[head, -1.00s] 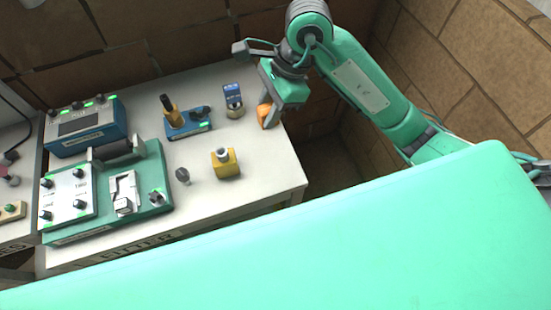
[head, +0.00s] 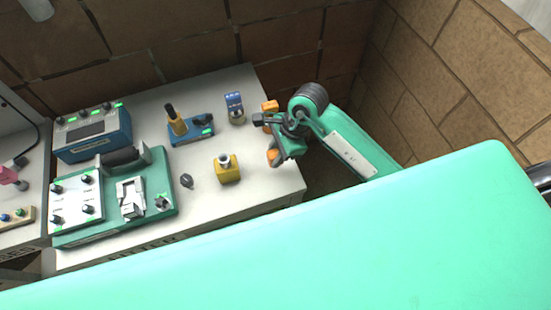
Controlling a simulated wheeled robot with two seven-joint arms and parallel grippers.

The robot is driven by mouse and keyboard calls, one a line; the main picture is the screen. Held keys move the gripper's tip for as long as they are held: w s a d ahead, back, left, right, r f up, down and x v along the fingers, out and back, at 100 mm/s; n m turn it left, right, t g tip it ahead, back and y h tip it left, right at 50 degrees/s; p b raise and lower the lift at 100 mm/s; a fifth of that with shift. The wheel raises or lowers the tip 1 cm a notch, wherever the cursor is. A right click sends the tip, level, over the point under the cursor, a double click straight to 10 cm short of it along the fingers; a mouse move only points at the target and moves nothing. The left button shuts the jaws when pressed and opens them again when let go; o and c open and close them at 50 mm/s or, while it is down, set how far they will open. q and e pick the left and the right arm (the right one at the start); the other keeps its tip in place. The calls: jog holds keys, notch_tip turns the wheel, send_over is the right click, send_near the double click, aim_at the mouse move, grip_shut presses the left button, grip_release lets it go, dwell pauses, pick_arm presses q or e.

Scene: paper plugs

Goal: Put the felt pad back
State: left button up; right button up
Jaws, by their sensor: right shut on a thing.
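My right gripper (head: 274,157) is over the right end of the white table, pointing down. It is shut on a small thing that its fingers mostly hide. A small orange part shows at its tips; I cannot tell whether this is a fingertip or the held thing. I cannot make out the felt pad for certain anywhere. My left gripper is not in view.
A blue holder (head: 234,108), a yellow block (head: 227,170), a dark knob (head: 186,181) and a blue base with a post (head: 190,129) stand nearby. A green fixture (head: 160,185) and blue meter box (head: 92,133) are left.

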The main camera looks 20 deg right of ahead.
notch_tip(320, 180, down, 5)
jog(key=shift+r+p, duration=0.1)
jog(key=shift+p, duration=0.45)
jog(key=shift+f, duration=0.2)
jog(key=o, duration=0.5)
jog(key=shift+f, duration=0.15)
jog(key=shift+c, duration=0.2)
jog(key=o, duration=0.4)
